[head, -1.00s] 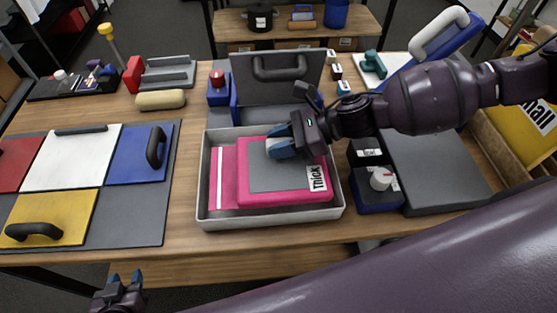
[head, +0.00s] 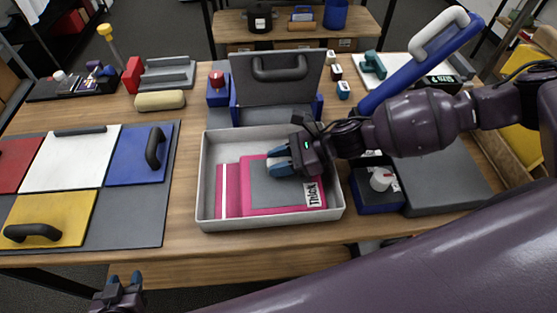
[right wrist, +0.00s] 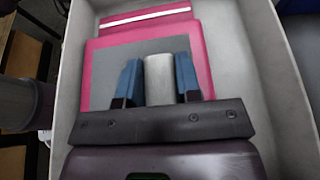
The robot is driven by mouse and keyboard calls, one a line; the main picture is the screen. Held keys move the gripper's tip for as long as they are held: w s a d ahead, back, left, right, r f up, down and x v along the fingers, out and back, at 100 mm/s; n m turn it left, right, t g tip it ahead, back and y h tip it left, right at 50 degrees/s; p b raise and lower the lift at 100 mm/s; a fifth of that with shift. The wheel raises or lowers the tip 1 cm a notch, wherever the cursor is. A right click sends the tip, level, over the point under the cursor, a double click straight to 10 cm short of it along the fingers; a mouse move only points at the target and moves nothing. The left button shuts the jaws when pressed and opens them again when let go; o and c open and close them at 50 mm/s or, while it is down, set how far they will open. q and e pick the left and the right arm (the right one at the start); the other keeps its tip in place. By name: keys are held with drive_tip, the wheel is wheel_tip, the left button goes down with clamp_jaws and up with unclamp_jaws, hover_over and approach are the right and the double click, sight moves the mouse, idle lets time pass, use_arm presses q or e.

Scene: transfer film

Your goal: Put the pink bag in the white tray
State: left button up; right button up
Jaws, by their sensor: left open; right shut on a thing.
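The pink bag (head: 283,197) has a grey panel and a "Thick" label. It lies inside the white tray (head: 207,165), towards its front right. A pink strip with a white line (head: 223,195) shows at its left; I cannot tell whether it is part of the bag. My right gripper (head: 283,165) is over the bag. In the right wrist view its blue fingers (right wrist: 159,85) are shut on a pale upright grip (right wrist: 160,78) on the bag (right wrist: 203,65). The bag's far right part is hidden by the gripper. My left gripper (head: 122,283) is open and empty, below the table's front edge.
A grey press with a black handle (head: 280,68) stands behind the tray. A dark blue box with a white-capped container (head: 381,180) is right of it. A grey board with coloured panels (head: 150,215) lies left. Bare wood separates board and tray.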

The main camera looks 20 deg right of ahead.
drive_tip(key=o, duration=1)
drive_tip(key=shift+f, duration=0.1)
drive_tip(key=b+v, duration=0.1)
drive_tip(key=v, duration=1.1)
drive_tip(key=shift+s+r, duration=0.1)
drive_tip(key=shift+r, duration=0.15)
